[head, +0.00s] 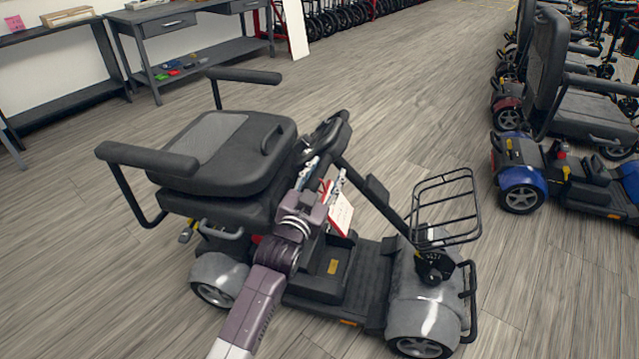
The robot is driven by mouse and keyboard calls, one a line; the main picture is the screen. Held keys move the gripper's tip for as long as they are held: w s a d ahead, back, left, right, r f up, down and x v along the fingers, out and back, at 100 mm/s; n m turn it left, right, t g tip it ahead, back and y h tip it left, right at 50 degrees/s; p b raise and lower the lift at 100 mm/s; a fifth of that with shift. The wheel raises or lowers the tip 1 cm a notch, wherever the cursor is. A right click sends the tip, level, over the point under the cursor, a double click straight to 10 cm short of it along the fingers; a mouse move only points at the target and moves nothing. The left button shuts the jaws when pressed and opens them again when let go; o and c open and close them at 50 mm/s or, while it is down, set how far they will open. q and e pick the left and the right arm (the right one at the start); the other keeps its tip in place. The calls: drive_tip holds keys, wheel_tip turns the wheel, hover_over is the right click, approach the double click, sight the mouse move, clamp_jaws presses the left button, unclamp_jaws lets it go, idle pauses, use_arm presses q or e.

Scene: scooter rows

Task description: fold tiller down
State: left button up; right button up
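A grey scooter (425,310) stands in the middle, its front wheel at the lower right. Its black tiller (377,193) rises from the front deck and slants back toward the seat. The tiller's handlebar head (330,134) is close to the front edge of the black seat (225,150); I cannot tell whether they touch. My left gripper (326,168) is open, its two light fingers apart just below the handlebar head. Contact with the tiller cannot be made out. A red and white card (340,212) hangs beside the gripper. My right gripper is not in view.
A wire basket (446,207) sits at the scooter's front. A blue scooter (522,185) and others line the right side. Grey workbenches (195,52) stand along the back left wall. The wood floor (400,100) behind the scooter is clear.

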use_arm(q)
drive_tip(key=v, duration=1.1)
drive_tip(key=shift+s+a, duration=0.15)
drive_tip(key=shift+s, duration=0.2)
